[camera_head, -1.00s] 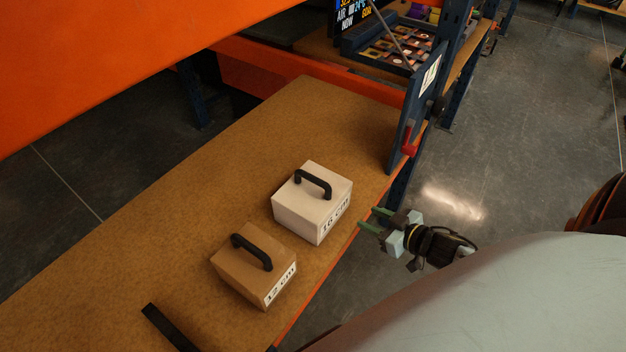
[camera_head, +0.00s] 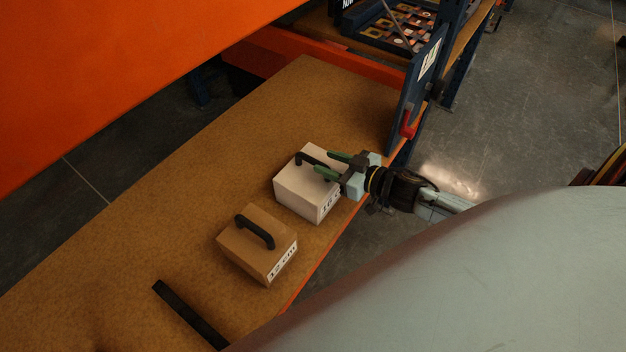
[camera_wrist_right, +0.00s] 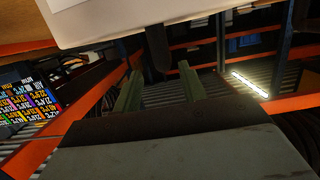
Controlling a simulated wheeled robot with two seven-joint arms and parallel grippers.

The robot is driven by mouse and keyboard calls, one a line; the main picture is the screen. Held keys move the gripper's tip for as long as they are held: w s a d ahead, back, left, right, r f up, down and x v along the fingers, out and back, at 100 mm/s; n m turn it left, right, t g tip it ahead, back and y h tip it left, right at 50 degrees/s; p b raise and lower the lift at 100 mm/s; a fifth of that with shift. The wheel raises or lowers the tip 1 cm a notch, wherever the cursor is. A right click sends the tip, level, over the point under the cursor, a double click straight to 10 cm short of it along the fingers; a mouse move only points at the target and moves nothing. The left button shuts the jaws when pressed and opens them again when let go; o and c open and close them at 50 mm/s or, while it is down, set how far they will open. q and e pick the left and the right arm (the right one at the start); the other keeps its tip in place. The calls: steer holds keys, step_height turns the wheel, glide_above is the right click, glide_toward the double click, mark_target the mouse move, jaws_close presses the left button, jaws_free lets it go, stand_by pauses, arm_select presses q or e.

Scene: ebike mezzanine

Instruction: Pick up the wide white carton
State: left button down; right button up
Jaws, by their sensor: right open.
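The wide white carton (camera_head: 300,192) stands on the brown worktop in the head view, with a black handle (camera_head: 308,157) on top and a partly covered size label on its front. My right gripper (camera_head: 322,163) is open at the carton's upper right, its green fingers reaching over the top close to the handle. In the right wrist view the open fingers (camera_wrist_right: 157,88) point toward a dark upright piece, which looks like the handle, beside a pale carton surface (camera_wrist_right: 130,18). I cannot tell whether the handle is between the fingers. My left gripper is not in view.
A brown carton (camera_head: 257,245) labelled 12 cm stands just left and in front of the white one. A black bar (camera_head: 190,314) lies on the worktop (camera_head: 150,225). A blue post plate with a red lever (camera_head: 408,124) rises behind right. An orange beam (camera_head: 110,75) hangs at upper left.

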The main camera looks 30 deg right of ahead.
mark_target(316, 160)
steer(key=x, duration=0.5)
steer(key=shift+s+a+f, duration=0.1)
steer(key=shift+a+f, duration=0.1)
steer(key=shift+a, duration=0.1)
steer(key=shift+c, duration=0.2)
jaws_close()
stand_by(0.9)
steer(key=shift+r, duration=0.2)
